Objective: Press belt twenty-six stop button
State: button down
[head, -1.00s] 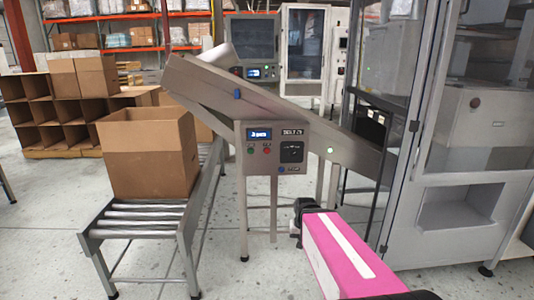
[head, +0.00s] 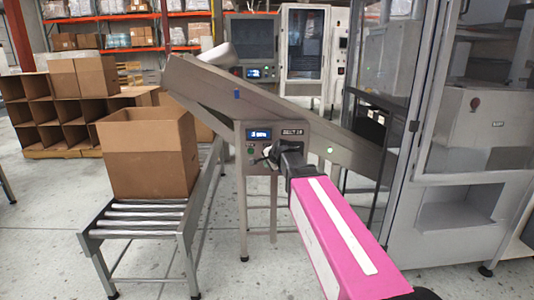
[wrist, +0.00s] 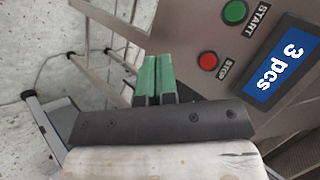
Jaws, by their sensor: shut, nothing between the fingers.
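The control panel (head: 306,136) sits on the side of the inclined conveyor in the head view. In the wrist view the red STOP button (wrist: 208,60) lies right of my fingertips, below the green START button (wrist: 235,12). My gripper (wrist: 157,60) is shut and empty, its two green fingers side by side. In the wrist view a gap shows between the fingers and the STOP button; depth is hard to judge. In the head view my gripper (head: 265,152) is in front of the panel and hides the STOP button. The belt label (head: 292,132) is too small to read surely.
A blue display (wrist: 283,58) reads "3 pcs". A roller conveyor (head: 140,233) with an open cardboard box (head: 150,160) stands left of the panel. A glazed metal cabinet (head: 455,195) stands close on the right. Open floor lies in front.

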jog(key=shift+w+a+r, duration=0.15)
jog(key=shift+r, duration=0.15)
jog(key=w, duration=0.8)
jog(key=shift+w, duration=0.4)
jog(key=shift+w, duration=0.1)
dwell(1.9)
jog(key=shift+w, duration=0.3)
jog(key=shift+w, duration=0.45)
dwell(0.8)
jog(key=shift+s, duration=0.85)
